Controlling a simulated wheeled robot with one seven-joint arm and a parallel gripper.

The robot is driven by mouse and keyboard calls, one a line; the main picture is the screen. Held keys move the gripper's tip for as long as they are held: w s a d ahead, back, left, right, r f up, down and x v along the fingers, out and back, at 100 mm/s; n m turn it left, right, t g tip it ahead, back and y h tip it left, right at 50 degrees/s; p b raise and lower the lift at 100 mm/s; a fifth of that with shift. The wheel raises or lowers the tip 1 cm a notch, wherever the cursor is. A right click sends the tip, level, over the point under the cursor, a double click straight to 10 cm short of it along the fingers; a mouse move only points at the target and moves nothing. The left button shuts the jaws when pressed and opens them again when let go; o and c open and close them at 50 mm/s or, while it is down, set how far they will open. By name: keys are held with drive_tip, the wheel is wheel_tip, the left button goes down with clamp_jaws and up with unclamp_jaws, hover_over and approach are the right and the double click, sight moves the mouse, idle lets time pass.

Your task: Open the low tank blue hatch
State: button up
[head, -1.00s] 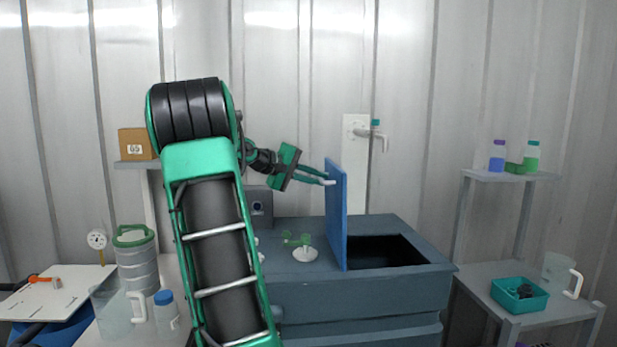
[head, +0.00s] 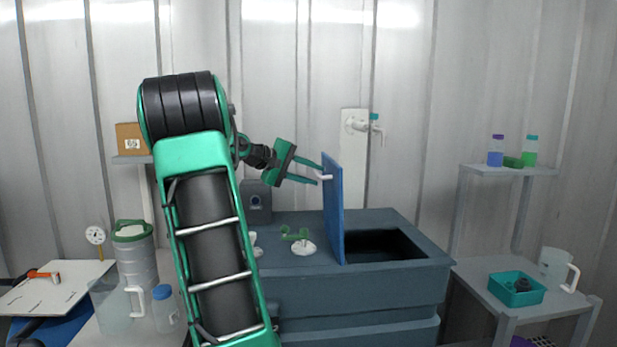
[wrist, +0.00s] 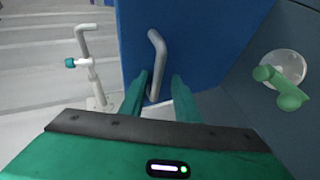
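The blue hatch (head: 334,212) stands upright on the low tank (head: 345,285), with the dark opening (head: 380,245) uncovered to its right. Its pale bar handle (head: 325,177) is on the left face. My gripper (head: 318,174) is left of the hatch with its fingers spread. In the wrist view, the fingertips (wrist: 157,88) lie on either side of the lower part of the handle (wrist: 158,55), with gaps on both sides. The blue hatch face (wrist: 205,45) fills the middle of that view.
A green valve handle on a white base (head: 303,247) sits on the tank top left of the hatch. A wall tap (head: 362,125) is behind. A side table with a teal bin (head: 517,300) and a jug (head: 556,268) stands right. A bench with a blue-capped bottle (head: 165,312) is left.

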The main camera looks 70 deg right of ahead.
drive_tip(key=v, duration=1)
drive_tip(key=shift+w+f, duration=0.1)
drive_tip(key=w+a+f+n+t+y, duration=0.2)
drive_tip(key=a+f+t+y, duration=0.4)
drive_tip(key=a+f, duration=0.95)
drive_tip(key=s+a+f+t+y, duration=0.1)
drive_tip(key=a+f, duration=0.4)
drive_tip(key=a, duration=0.7)
drive_tip(key=s+a+f+n+t+y, duration=0.1)
drive_tip(key=s+a+f+y, duration=0.2)
drive_tip(key=a, duration=1)
wheel_tip(320, 180, down, 3)
drive_tip(key=s, duration=0.2)
drive_tip(key=shift+s+t+y, duration=0.35)
drive_tip(key=shift+t+y, duration=0.05)
drive_tip(key=shift+d, duration=0.1)
